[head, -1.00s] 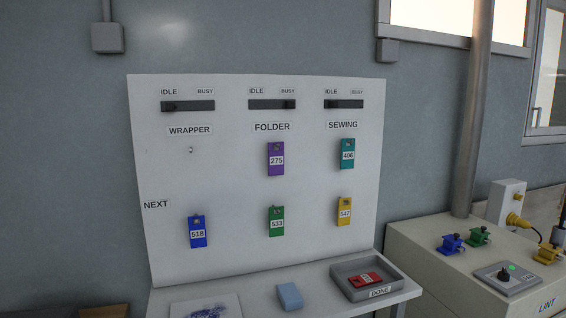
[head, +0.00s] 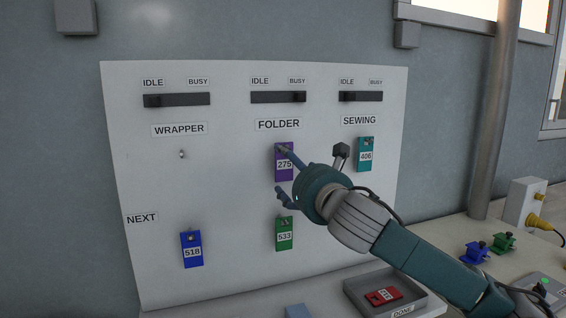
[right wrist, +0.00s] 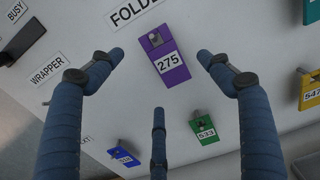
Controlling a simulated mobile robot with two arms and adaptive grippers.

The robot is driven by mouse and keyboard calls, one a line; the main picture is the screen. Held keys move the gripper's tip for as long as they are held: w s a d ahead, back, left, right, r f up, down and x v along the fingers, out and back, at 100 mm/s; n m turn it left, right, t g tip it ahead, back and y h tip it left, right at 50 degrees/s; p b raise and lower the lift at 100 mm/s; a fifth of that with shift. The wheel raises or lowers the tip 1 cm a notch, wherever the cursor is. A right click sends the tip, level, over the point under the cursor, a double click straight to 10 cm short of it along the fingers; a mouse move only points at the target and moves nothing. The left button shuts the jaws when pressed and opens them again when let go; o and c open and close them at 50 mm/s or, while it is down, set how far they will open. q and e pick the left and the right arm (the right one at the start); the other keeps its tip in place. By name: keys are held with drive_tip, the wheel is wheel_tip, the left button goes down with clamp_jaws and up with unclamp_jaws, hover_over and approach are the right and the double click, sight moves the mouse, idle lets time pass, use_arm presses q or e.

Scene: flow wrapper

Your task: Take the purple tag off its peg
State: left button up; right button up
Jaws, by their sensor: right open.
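The purple tag (head: 278,168), numbered 275, hangs on its peg under the FOLDER label on the white board. It also shows in the right wrist view (right wrist: 170,72), where its peg pokes out near its top. My right gripper (head: 283,170) is in front of the board at the tag, and one fingertip overlaps the tag's upper part in the head view. In the right wrist view my right gripper (right wrist: 158,75) has its fingers spread, with the tag between and beyond the tips and nothing held. My left gripper is not in view.
A green tag (head: 284,233) hangs below the purple one, a teal tag (head: 365,154) to its right and a blue tag (head: 191,249) at lower left. The yellow tag (right wrist: 311,90) shows in the wrist view. A grey tray (head: 352,290) with a red tag (head: 383,296) stands below.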

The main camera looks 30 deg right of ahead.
sight(280, 158)
drive_tip(key=p+x, duration=0.1)
drive_tip(key=x, duration=0.4)
drive_tip(key=shift+w, duration=0.1)
drive_tip(key=shift+p+x, duration=0.55)
drive_tip(key=shift+x, duration=1.3)
drive_tip(key=shift+f, duration=0.1)
drive_tip(key=shift+c, duration=0.3)
drive_tip(key=c, duration=1.2)
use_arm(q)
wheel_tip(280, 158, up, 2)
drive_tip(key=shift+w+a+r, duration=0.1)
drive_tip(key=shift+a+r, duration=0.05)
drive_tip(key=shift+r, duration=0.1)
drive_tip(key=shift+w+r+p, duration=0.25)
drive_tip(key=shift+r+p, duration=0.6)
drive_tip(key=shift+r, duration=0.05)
use_arm(e)
drive_tip(key=shift+r, duration=0.45)
drive_tip(key=shift+a, duration=0.1)
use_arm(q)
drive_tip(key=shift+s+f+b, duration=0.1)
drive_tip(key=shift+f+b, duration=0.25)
use_arm(e)
drive_tip(key=v, duration=0.9)
